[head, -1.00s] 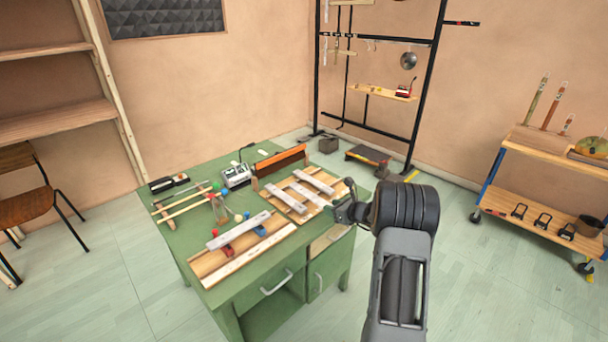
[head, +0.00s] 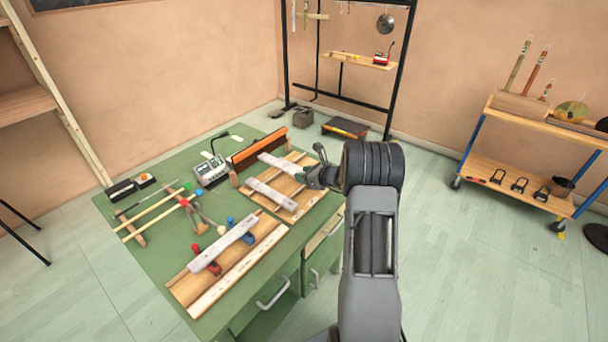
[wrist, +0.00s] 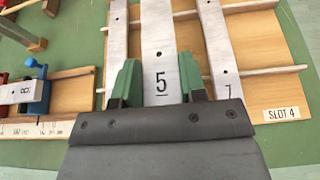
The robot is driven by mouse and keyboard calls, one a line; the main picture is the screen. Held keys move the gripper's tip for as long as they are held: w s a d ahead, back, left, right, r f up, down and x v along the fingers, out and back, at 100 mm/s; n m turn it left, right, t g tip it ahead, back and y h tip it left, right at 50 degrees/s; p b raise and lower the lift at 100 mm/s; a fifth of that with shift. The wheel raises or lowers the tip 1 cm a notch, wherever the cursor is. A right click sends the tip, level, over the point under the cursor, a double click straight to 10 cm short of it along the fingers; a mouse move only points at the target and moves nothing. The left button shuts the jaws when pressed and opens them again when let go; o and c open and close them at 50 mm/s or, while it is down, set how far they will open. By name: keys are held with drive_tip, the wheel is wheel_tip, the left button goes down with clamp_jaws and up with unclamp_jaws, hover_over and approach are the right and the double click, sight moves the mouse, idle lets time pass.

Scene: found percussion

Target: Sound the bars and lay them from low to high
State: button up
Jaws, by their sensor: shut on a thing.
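My gripper (head: 322,177) is shut on the metal bar marked 5 (wrist: 161,84), with green fingers on both sides of it. Bar 5 also shows in the head view (head: 283,165) and looks raised above its neighbours. Bar 7 (wrist: 216,45) lies to its right in the wrist view, and another bar (wrist: 119,45) lies to its left, its number hidden. These two rest across thin rails on a wooden board (wrist: 262,60) with a "SLOT 4" label. Bar 8 (wrist: 20,92) lies on red and blue supports over a marked wooden board; it shows in the head view (head: 225,245).
The green bench (head: 150,280) also holds mallets (head: 150,213), a grey meter box (head: 210,172) and an upright orange-brown panel (head: 259,148). A black rack (head: 398,75) stands behind and a shelf trolley (head: 520,185) at right.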

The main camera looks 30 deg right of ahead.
sight(305, 197)
drive_tip(key=shift+s, duration=0.1)
drive_tip(key=shift+f+b, duration=0.25)
drive_tip(key=shift+b, duration=0.2)
wheel_tip(305, 197, down, 6)
drive_tip(key=b, duration=0.5)
drive_tip(key=shift+r, duration=0.15)
drive_tip(key=shift+f+b, duration=0.45)
drive_tip(key=shift+b, duration=0.15)
drive_tip(key=o, duration=1.1)
drive_tip(key=shift+s+d, duration=0.1)
drive_tip(key=shift+s, duration=0.05)
drive_tip(key=v, duration=1.3)
drive_tip(key=shift+s+d+r, duration=0.1)
drive_tip(key=shift+s+r, duration=0.1)
drive_tip(key=shift+r, duration=0.1)
